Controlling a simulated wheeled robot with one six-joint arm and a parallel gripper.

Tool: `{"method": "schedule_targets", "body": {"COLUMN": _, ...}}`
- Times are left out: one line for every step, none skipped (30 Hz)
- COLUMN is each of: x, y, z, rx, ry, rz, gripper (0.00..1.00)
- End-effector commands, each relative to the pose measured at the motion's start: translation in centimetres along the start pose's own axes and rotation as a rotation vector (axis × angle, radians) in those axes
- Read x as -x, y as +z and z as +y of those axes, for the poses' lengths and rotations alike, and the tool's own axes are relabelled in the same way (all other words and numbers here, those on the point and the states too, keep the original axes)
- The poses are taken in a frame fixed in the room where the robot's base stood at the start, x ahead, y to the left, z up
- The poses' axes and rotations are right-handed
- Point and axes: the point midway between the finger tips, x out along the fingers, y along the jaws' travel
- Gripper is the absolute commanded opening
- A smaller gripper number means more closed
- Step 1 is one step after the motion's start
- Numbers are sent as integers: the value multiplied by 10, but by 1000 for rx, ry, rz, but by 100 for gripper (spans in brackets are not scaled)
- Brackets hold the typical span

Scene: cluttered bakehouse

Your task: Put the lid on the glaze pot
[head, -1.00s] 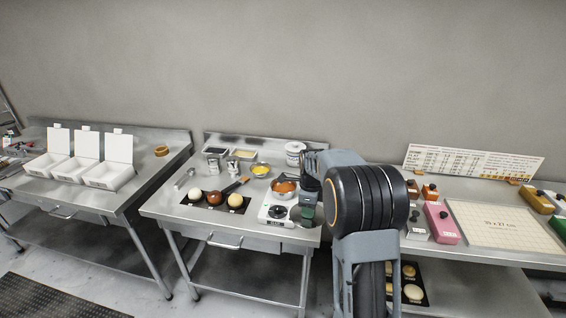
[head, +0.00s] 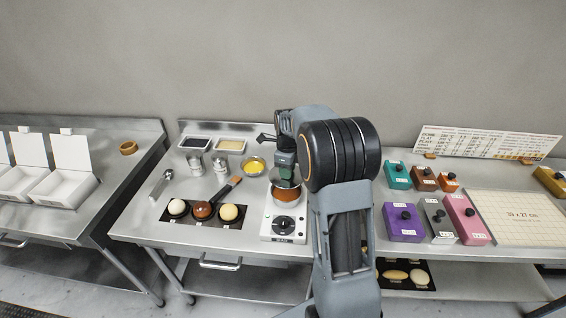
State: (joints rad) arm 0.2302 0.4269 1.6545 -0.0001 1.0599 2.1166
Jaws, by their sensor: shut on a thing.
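The glaze pot (head: 286,195) is a small copper-brown pot on a white hotplate (head: 283,222) on the middle table. My gripper (head: 286,182) points down right over the pot's mouth. It is shut on what seems to be the lid, but the gripper hides most of it. A pale grey edge shows around the fingertips at the top of the pot. I cannot tell whether the lid touches the rim or is held just above it.
A yellow bowl (head: 254,164) and a brush (head: 228,188) lie left of the pot. A dark tray (head: 213,224) holds several round items. Metal cans (head: 220,166) stand behind. Coloured boxes (head: 404,222) stand right of my arm.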

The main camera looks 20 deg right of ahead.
Motion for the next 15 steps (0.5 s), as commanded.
{"method": "schedule_targets", "body": {"x": -2, "y": 0, "z": 0, "rx": -1, "ry": 0, "rz": 0, "gripper": 8}}
{"method": "schedule_targets", "body": {"x": -3, "y": -1, "z": 0, "rx": -1, "ry": 0, "rz": 0, "gripper": 8}}
{"method": "schedule_targets", "body": {"x": -5, "y": -1, "z": 0, "rx": -2, "ry": 1, "rz": 0, "gripper": 8}}
{"method": "schedule_targets", "body": {"x": -6, "y": -1, "z": 0, "rx": -2, "ry": 1, "rz": 0, "gripper": 8}}
{"method": "schedule_targets", "body": {"x": -8, "y": -1, "z": 0, "rx": -2, "ry": 1, "rz": 0, "gripper": 8}}
{"method": "schedule_targets", "body": {"x": -10, "y": -1, "z": -1, "rx": -2, "ry": 1, "rz": 1, "gripper": 8}}
{"method": "schedule_targets", "body": {"x": -12, "y": -1, "z": -1, "rx": -2, "ry": 1, "rz": 1, "gripper": 8}}
{"method": "schedule_targets", "body": {"x": -14, "y": -1, "z": -1, "rx": -3, "ry": 1, "rz": 1, "gripper": 8}}
{"method": "schedule_targets", "body": {"x": -17, "y": -1, "z": -1, "rx": -2, "ry": 1, "rz": 1, "gripper": 8}}
{"method": "schedule_targets", "body": {"x": -20, "y": -1, "z": 0, "rx": -2, "ry": 1, "rz": 1, "gripper": 8}}
{"method": "schedule_targets", "body": {"x": -22, "y": -1, "z": 0, "rx": -2, "ry": 1, "rz": 1, "gripper": 8}}
{"method": "schedule_targets", "body": {"x": -25, "y": -1, "z": 0, "rx": -2, "ry": 1, "rz": 1, "gripper": 8}}
{"method": "schedule_targets", "body": {"x": -28, "y": -1, "z": 0, "rx": -2, "ry": 1, "rz": 1, "gripper": 8}}
{"method": "schedule_targets", "body": {"x": -30, "y": -1, "z": 0, "rx": -1, "ry": 1, "rz": 1, "gripper": 8}}
{"method": "schedule_targets", "body": {"x": -33, "y": -1, "z": 0, "rx": -1, "ry": 1, "rz": 0, "gripper": 8}}
